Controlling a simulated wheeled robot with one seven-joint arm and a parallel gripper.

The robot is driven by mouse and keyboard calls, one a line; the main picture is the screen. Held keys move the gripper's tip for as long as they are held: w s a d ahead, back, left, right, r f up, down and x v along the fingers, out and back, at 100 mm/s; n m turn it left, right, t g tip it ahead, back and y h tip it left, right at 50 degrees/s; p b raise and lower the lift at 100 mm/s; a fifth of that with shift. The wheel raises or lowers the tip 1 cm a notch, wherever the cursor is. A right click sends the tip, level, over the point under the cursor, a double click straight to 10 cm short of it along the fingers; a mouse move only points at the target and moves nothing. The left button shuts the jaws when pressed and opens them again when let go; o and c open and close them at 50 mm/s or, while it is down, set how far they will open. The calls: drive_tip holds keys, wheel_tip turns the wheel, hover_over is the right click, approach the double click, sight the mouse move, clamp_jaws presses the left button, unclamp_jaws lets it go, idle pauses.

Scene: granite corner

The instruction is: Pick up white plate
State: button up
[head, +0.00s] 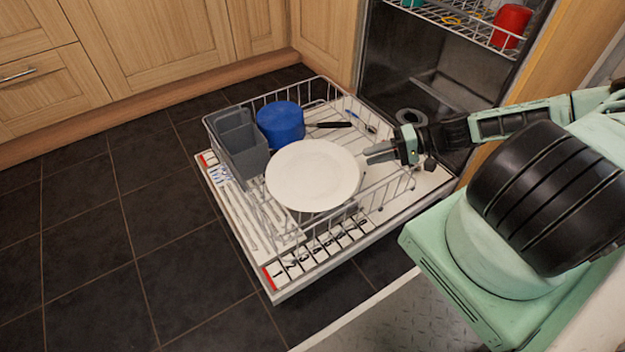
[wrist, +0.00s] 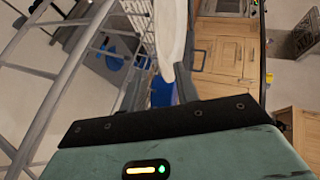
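The white plate (head: 313,175) is round and shows its broad face in the head view, tilted over the pulled-out lower dishwasher rack. My gripper (head: 368,155) is at the plate's right rim, with its fingers pointing left at it. In the wrist view the plate (wrist: 172,32) shows as a narrow white shape reaching down to my fingers (wrist: 165,75), close against the right one. A small gap with blue behind shows between the fingers below the plate. Whether they grip the rim or only stand around it cannot be told.
The wire rack (head: 330,240) also holds a blue pot (head: 281,124) with a black handle and a grey cutlery basket (head: 238,145). The upper rack holds a red cup (head: 510,26). Wooden cabinets (head: 150,45) stand behind. Dark floor tiles at left are clear.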

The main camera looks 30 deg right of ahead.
sight(353, 161)
drive_tip(key=b+x, duration=0.3)
drive_tip(key=x, duration=0.2)
drive_tip(key=shift+a+f, duration=0.1)
drive_tip(key=shift+f, duration=0.1)
drive_tip(key=shift+w+a+b, duration=0.25)
drive_tip(key=shift+a+b, duration=0.05)
drive_tip(key=shift+b, duration=0.05)
clamp_jaws()
